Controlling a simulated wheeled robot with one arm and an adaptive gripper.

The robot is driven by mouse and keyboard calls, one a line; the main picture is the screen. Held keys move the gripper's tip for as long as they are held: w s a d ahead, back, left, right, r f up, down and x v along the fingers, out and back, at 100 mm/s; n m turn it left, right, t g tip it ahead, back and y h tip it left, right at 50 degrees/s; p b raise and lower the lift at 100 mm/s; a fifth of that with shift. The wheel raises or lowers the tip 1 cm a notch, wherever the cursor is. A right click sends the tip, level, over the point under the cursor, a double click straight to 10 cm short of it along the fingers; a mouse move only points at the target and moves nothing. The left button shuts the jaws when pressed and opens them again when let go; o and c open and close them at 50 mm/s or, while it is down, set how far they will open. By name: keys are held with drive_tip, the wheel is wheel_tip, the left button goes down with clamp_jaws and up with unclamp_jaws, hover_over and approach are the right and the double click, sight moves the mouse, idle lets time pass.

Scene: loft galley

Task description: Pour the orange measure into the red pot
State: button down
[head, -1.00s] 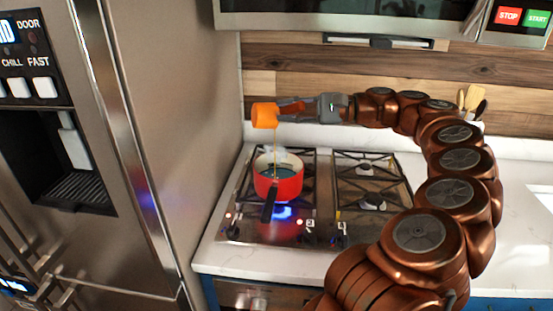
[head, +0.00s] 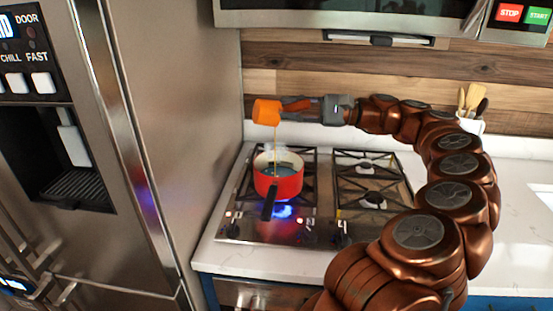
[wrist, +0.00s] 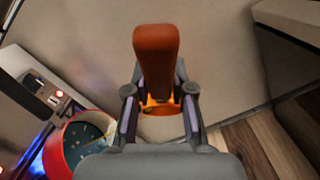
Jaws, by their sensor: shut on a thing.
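The orange measure (head: 267,112) is tilted in the air above the red pot (head: 279,186). A thin amber stream falls from it into the pot. My gripper (head: 297,106) is shut on the measure from its right side. In the wrist view, the measure's orange-brown handle (wrist: 155,62) stands up between the fingers of my gripper (wrist: 158,108), with little of its cup showing. The pot also shows in the wrist view (wrist: 56,152), at the lower left, with dark liquid inside. Its dark handle points toward the front.
The pot sits on the left side of the gas stove (head: 322,213), over a lit blue flame. The steel fridge (head: 160,120) stands close on the left. A microwave (head: 350,18) hangs above. A utensil holder (head: 470,124) stands at the back right.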

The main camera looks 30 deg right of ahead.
drive_tip(key=shift+s+d+f+m+t+y+b, duration=0.2)
drive_tip(key=shift+d+f+m+t+y+b, duration=0.15)
drive_tip(key=shift+d+t+y+b, duration=0.65)
idle(0.6)
drive_tip(key=shift+w+a+r+g+h+p, duration=0.1)
drive_tip(key=shift+a+r+g+h+p, duration=0.5)
drive_tip(key=shift+a+r+g+p, duration=0.1)
drive_tip(key=shift+w+a+n+g+h+p, duration=0.1)
drive_tip(key=shift+a+n+g+h+p, duration=0.3)
drive_tip(key=shift+p, duration=0.4)
drive_tip(key=shift+a+f+n+h, duration=0.25)
drive_tip(key=shift+a+f+h, duration=0.05)
drive_tip(key=shift+a+h, duration=0.1)
drive_tip(key=shift+w+a+g+h+b, duration=0.25)
drive_tip(key=shift+g+h+b, duration=0.15)
drive_tip(key=shift+g, duration=0.1)
